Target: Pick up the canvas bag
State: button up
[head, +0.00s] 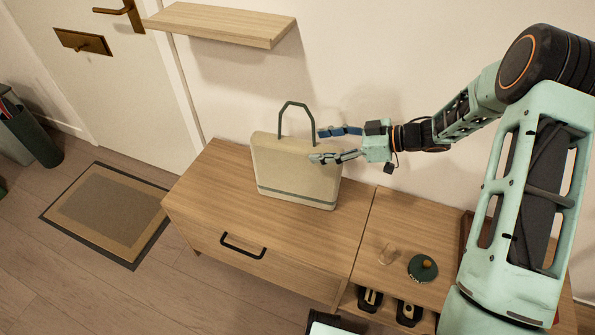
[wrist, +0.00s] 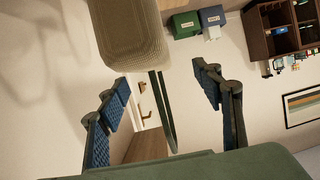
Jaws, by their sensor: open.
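The canvas bag (head: 294,172) is beige with a dark stripe low down and stands upright on a wooden cabinet. Its dark green handle (head: 284,120) stands up above it. My gripper (head: 317,146) is open at the bag's upper right, with its fingers pointing left; the lower finger overlaps the bag's top right corner in the head view. In the wrist view the woven bag (wrist: 132,38) is at the top, and the thin handle (wrist: 163,110) shows nearly edge-on between the spread blue finger pads. I cannot tell whether either finger touches it.
The cabinet top (head: 222,185) is clear left of the bag. A wall shelf (head: 225,22) hangs above left. A doormat (head: 107,213) lies by the door.

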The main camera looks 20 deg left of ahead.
aim_at(306, 144)
jog(key=x, duration=0.3)
jog(key=shift+d, duration=0.1)
jog(key=shift+w+b+x, duration=0.25)
jog(key=shift+b+x, duration=0.25)
jog(key=shift+x, duration=0.85)
jog(key=shift+w+b+x, duration=0.2)
jog(key=shift+b+x, duration=0.25)
jog(key=shift+x, duration=0.95)
jog(key=shift+c, duration=0.6)
jog(key=shift+r, duration=0.1)
grip_shut()
